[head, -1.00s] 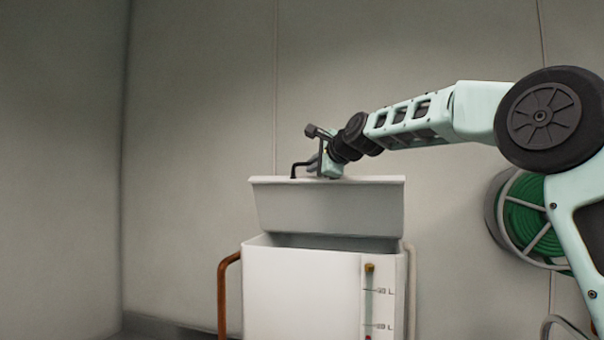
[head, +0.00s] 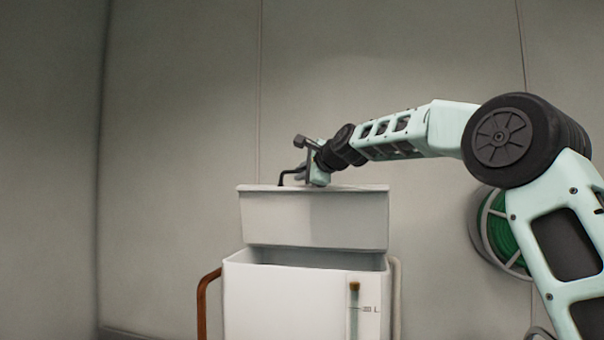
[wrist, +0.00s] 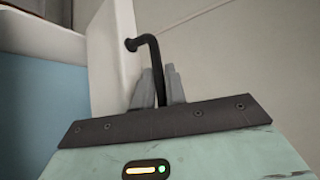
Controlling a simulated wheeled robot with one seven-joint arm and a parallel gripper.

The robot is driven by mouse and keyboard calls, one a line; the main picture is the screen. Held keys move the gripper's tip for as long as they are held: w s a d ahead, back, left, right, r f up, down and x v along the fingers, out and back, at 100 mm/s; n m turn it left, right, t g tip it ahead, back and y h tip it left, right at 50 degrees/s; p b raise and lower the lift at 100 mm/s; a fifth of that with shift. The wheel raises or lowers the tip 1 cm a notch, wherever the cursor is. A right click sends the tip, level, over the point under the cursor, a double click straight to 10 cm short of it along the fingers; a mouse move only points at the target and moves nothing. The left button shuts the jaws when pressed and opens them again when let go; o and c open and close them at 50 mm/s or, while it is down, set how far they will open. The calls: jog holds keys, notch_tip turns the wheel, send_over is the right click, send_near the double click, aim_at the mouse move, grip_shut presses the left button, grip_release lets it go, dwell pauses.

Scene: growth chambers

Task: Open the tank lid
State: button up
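The white tank (head: 285,300) stands low in the head view, with a level gauge on its front. Its lid (head: 312,218) is raised and tilted up, and a dark opening shows beneath it. The black bent lid handle (head: 284,176) sticks out at the lid's upper edge. My gripper (head: 308,168) is at this handle. In the wrist view the lid (wrist: 112,50) stands steeply, and the handle (wrist: 148,40) runs down between the two grey fingers of my gripper (wrist: 159,85), which are closed around it. The handle's far end is hidden by the gripper.
A reel of green hose (head: 500,235) hangs on the wall at the right, partly behind my arm. A brown pipe (head: 203,300) is at the tank's left side and a pale pipe (head: 396,290) at its right.

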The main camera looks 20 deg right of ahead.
jog(key=shift+o, duration=1.4)
jog(key=shift+s, duration=0.15)
jog(key=b+v, duration=0.9)
jog(key=v, duration=0.8)
jog(key=shift+r, duration=0.1)
